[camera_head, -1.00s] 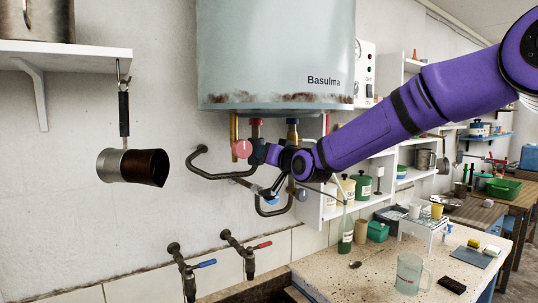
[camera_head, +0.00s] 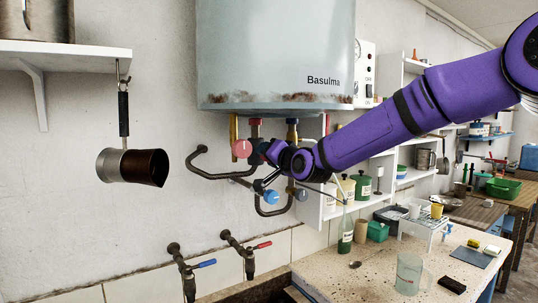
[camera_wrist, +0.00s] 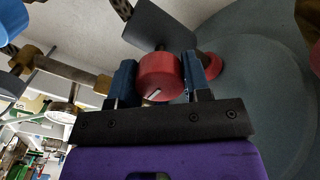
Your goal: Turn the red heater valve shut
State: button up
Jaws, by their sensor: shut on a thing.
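The red heater valve (camera_head: 241,149) is a round red knob with a white mark, under the pale water heater (camera_head: 275,55). My gripper (camera_head: 254,150) is at the right side of the knob in the head view, with its fingers partly hidden. In the wrist view the red valve (camera_wrist: 158,78) sits between the two blue fingers of my gripper (camera_wrist: 158,72), which is shut on it. The white mark on the knob's face lies slanted there. A grey plate stands just behind the knob.
Dark bent pipes and a blue valve (camera_head: 271,197) hang below the heater close to my wrist. A pot (camera_head: 132,166) hangs at left. Two taps (camera_head: 245,252) stick out below. A glass mug (camera_head: 409,273) and bottle (camera_head: 346,232) stand on the counter.

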jog(key=shift+s+a, duration=0.15)
jog(key=shift+a, duration=0.05)
jog(key=o, duration=0.9)
jog(key=shift+o, duration=0.2)
jog(key=v, duration=1.1)
jog(key=shift+r, duration=0.1)
